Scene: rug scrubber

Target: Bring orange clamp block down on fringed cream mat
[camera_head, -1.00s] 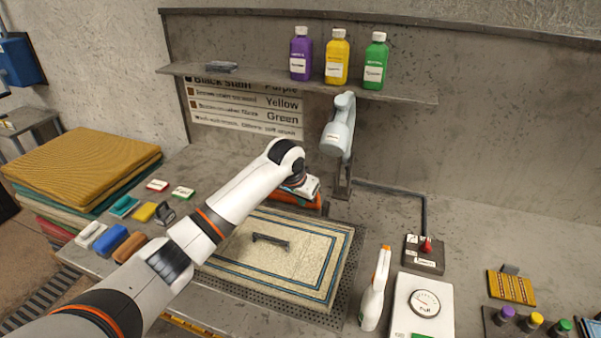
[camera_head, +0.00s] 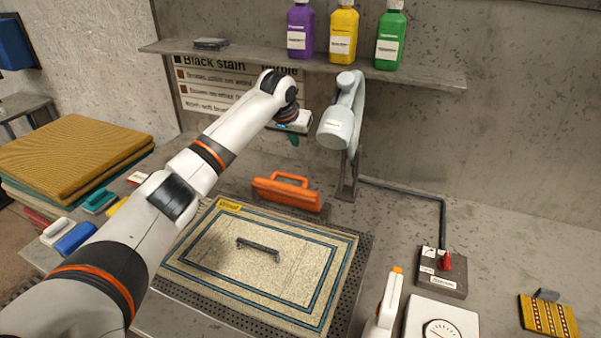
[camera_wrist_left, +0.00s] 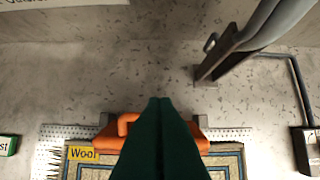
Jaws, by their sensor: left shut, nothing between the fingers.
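The orange clamp block (camera_head: 285,192), with a loop handle on top, stands at the far edge of the fringed cream mat (camera_head: 215,255). I cannot tell whether its underside touches the mat. The mat has blue border lines, a yellow label and a dark handle-shaped piece in its middle. My left gripper (camera_head: 293,139) is raised above and behind the clamp block, apart from it. In the left wrist view, its dark green fingers (camera_wrist_left: 160,105) are together and empty, hiding part of the orange block (camera_wrist_left: 122,147) and the mat (camera_wrist_left: 222,160). My right gripper is not seen.
A grey lamp-like head (camera_head: 338,125) on a post stands just right of my left gripper. A shelf (camera_head: 420,78) with bottles hangs above. A red-knobbed box (camera_head: 442,275), a spray bottle (camera_head: 386,305) and a gauge (camera_head: 440,322) stand at right. Brushes lie left.

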